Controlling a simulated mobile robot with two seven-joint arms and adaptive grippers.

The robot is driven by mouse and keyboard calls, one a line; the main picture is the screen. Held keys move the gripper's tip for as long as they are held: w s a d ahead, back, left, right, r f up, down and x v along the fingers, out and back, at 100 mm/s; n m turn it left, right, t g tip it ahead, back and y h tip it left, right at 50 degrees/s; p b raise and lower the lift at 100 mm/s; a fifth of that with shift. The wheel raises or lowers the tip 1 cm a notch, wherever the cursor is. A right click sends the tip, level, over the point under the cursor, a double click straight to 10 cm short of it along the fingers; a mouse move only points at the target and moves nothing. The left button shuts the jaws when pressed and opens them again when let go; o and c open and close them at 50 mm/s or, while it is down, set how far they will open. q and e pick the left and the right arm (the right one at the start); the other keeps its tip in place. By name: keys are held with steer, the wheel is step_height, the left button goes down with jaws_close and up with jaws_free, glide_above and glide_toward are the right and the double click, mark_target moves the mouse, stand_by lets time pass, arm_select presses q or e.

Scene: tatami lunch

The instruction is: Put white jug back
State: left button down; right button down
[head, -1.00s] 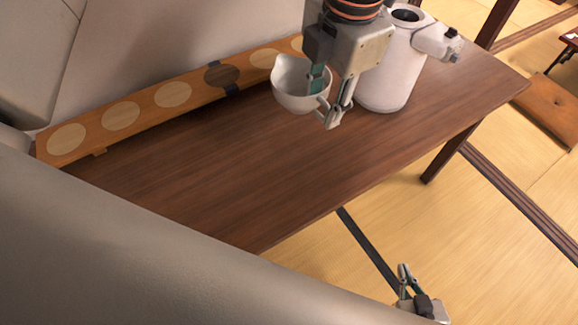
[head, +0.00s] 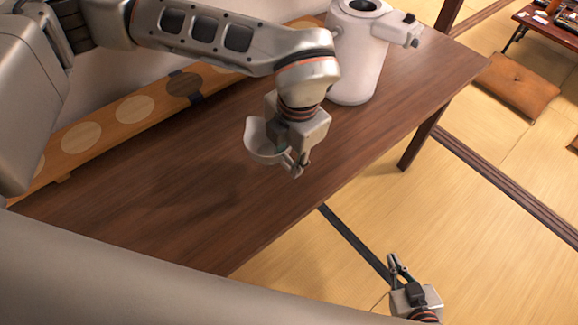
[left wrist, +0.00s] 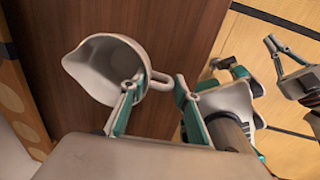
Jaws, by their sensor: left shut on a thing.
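The white jug (head: 262,140) is in my left gripper (head: 295,168), above the dark wooden table. In the left wrist view the jug (left wrist: 108,66) shows its open mouth and spout, with its handle towards the left gripper's fingers (left wrist: 158,100). The exact contact on the handle is partly hidden. A low wooden board (head: 60,170) with several pale round discs and one dark disc (head: 183,84) runs along the table's back edge. My right gripper (head: 395,266) hangs low beyond the table's front edge, away from the jug; its opening is unclear.
A large white canister (head: 355,60) with a dark opening stands at the table's back right. The table (head: 150,190) is clear in its middle and left. Tatami floor, a brown cushion (head: 516,86) and a low table (head: 550,32) lie beyond.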

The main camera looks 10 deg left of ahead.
mark_target(289, 167)
arm_select(q)
steer(key=shift+f, duration=1.95)
steer(key=shift+f, duration=0.2)
steer(key=c, duration=1.5)
jaws_free()
steer(key=r, duration=0.8)
steer(key=s+d+r, duration=0.1)
steer(key=r, duration=0.3)
steer(key=shift+d+r+p, duration=0.1)
steer(key=shift+r+p, duration=0.05)
steer(key=shift+p, duration=0.25)
